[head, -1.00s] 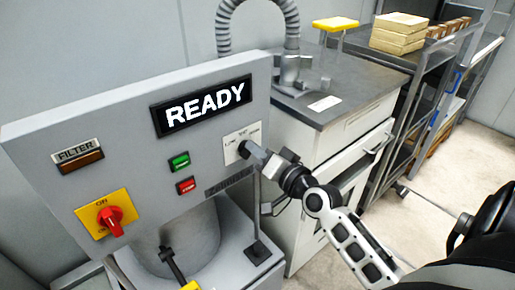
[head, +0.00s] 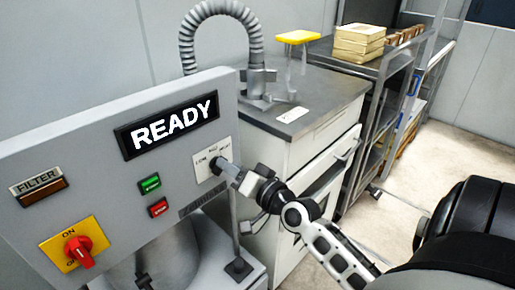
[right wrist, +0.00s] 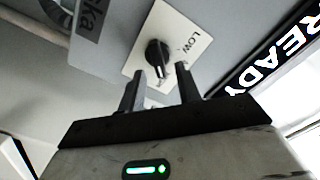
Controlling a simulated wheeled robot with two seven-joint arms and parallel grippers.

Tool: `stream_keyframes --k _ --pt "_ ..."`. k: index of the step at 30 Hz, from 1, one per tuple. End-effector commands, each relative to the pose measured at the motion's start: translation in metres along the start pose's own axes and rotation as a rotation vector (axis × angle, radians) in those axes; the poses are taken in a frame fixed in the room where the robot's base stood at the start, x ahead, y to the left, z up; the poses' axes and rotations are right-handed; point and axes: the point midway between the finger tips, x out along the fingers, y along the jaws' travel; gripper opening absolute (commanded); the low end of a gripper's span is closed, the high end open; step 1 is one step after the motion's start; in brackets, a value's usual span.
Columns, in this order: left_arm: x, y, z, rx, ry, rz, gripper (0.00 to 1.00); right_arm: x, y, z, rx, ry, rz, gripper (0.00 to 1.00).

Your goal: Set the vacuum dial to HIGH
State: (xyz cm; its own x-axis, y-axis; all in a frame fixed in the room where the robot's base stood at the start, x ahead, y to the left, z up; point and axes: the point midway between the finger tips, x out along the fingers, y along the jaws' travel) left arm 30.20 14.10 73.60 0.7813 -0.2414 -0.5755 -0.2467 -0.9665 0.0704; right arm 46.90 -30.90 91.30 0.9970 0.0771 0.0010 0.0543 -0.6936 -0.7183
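The vacuum dial is a small black knob (right wrist: 158,53) on a white label plate, which also shows on the machine's grey front panel in the head view (head: 217,163). The word LOW reads on the plate in both views; the other labels are too small or hidden to read surely. My right gripper (right wrist: 160,69) faces the dial with its two fingers apart. The knob shows just beyond and between the fingertips, apparently not gripped. The dial's pointer setting cannot be told. In the head view the right gripper (head: 228,170) is at the plate. My left gripper is not in view.
The panel also has a READY display (head: 168,126), a green button (head: 149,183), a red button (head: 158,207), a FILTER indicator (head: 41,188) and a red rotary switch (head: 78,251) on yellow. A cabinet (head: 325,150) and shelf rack (head: 375,110) stand right of the machine.

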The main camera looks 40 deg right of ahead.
Motion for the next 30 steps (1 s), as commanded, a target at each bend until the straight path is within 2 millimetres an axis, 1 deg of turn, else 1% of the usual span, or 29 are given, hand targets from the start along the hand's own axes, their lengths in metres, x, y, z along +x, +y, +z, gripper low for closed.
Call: stream_keyframes --k 9,15,18,24,30 --pt "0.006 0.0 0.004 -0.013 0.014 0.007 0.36 -0.067 0.003 0.003 -0.003 -0.007 0.003 0.34" --pt "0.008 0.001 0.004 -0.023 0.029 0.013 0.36 -0.105 0.003 0.003 -0.003 -0.006 0.003 0.34" --pt "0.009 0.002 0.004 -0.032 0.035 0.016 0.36 -0.121 0.002 0.003 -0.002 -0.007 0.003 0.34" --pt "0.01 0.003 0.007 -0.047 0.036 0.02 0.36 -0.141 0.001 0.001 -0.001 -0.003 0.001 0.34" --pt "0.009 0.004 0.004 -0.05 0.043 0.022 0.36 -0.148 0.0 0.0 0.001 -0.001 0.0 0.34"
